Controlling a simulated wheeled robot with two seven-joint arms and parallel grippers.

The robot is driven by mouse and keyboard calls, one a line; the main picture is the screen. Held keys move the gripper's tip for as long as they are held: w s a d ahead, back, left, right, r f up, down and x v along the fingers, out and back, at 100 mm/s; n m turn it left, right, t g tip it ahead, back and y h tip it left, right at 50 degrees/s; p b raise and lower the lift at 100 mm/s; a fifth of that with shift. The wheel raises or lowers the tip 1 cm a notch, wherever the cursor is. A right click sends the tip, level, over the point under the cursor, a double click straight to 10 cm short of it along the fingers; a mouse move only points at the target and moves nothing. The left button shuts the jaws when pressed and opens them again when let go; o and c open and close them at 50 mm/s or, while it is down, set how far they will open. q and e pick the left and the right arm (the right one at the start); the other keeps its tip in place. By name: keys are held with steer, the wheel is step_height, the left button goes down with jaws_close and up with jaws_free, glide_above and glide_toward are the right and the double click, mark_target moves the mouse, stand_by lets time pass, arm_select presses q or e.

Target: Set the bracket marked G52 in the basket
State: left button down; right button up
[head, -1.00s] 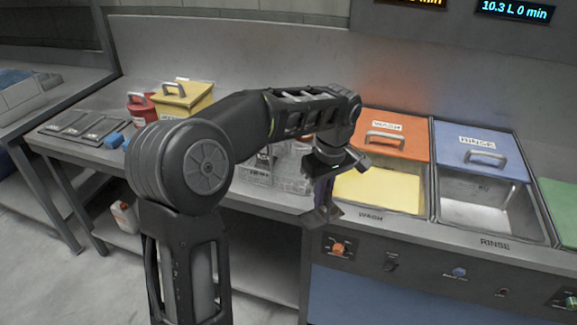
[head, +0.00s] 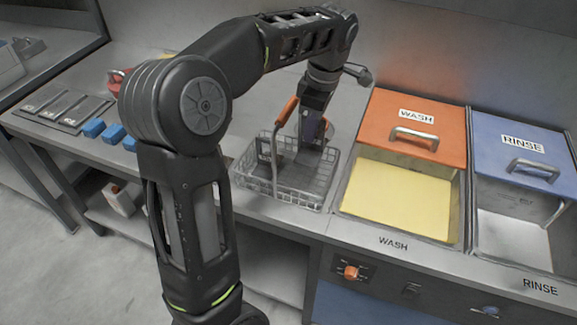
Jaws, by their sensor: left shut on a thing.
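The wire basket (head: 262,187) stands on the bench, left of the wash tank, with its orange-gripped handle (head: 284,112) raised. My left gripper (head: 312,143) points down over the right and back part of the basket. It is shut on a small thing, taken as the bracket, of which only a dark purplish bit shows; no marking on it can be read. The fingers and the arm hide most of it, and I cannot tell whether it touches the basket floor. My right gripper is not in view.
The wash tank (head: 398,200) with an orange lid (head: 415,122) and the rinse tank (head: 515,235) with a blue lid (head: 505,160) lie to the right. Several blue blocks (head: 112,134) and a dark tray (head: 62,110) lie at the left. A red container (head: 115,82) is partly hidden.

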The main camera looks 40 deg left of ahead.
mark_target(310, 149)
arm_select(q)
steer(key=shift+f, duration=3.1)
steer(key=shift+f+p, duration=0.5)
steer(key=shift+f, duration=1.4)
steer(key=shift+f, duration=0.1)
steer(key=c, duration=2)
jaws_free()
steer(key=shift+c, duration=0.2)
steer(key=o, duration=0.4)
steer(key=shift+o, duration=0.2)
